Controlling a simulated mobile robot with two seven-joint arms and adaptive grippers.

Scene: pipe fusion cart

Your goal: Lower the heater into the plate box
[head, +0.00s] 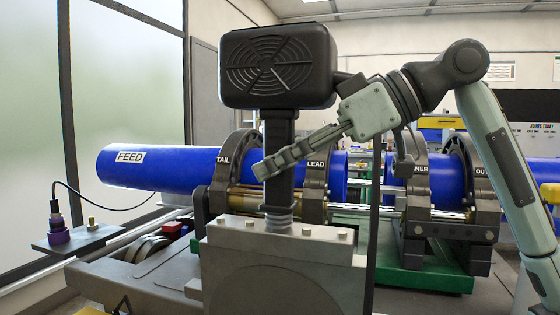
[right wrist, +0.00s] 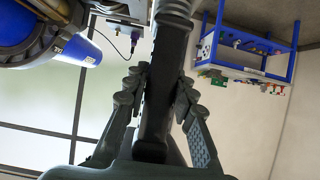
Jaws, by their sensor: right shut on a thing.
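The heater (head: 278,66) is a black box with a round spiral grille on a dark upright neck. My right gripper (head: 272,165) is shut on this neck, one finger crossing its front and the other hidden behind. In the right wrist view the two fingers (right wrist: 160,84) press on both sides of the dark neck (right wrist: 158,120). The grey plate box (head: 225,250) stands directly below, with a round outline on its front face. The heater's ribbed collar (head: 280,214) is at the box's top edge. The heater's plate is hidden from view. My left gripper is not in view.
A blue pipe marked FEED (head: 160,168) runs through dark clamp rings (head: 315,180) behind the heater. Another blue pipe (head: 400,180) lies to the right. A small shelf with a purple connector (head: 58,232) and cable is at the left. A blue-framed rack (right wrist: 245,55) shows in the wrist view.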

